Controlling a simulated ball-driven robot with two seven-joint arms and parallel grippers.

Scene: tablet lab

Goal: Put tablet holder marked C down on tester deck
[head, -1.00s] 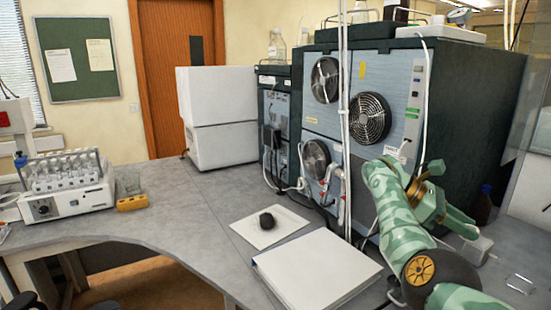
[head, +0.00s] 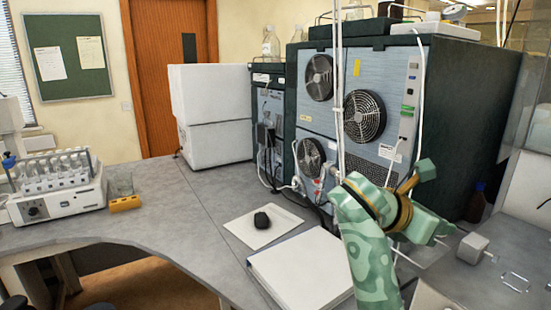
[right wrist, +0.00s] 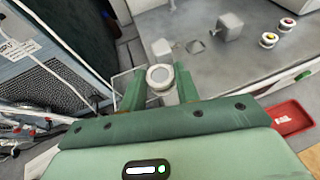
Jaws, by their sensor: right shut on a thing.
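In the right wrist view my right gripper (right wrist: 158,88) is shut on a small holder (right wrist: 160,76) with a round, pale, ring-rimmed top, which sits between the two green fingers. I cannot read a letter on it. In the head view my right gripper (head: 434,228) is at the right, in front of the large dark instrument; the holder cannot be made out there. Two similar small round pieces, one with a red centre (right wrist: 288,23) and one with a yellowish centre (right wrist: 268,40), stand on a grey surface (right wrist: 245,70) beyond the gripper. I cannot tell which surface is the tester deck. My left gripper is not in view.
The dark instrument with fans (head: 455,110) stands close behind my right arm. A red tray (right wrist: 290,117) lies right of the gripper. A white binder (head: 300,268) and black mouse (head: 262,221) lie on the desk.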

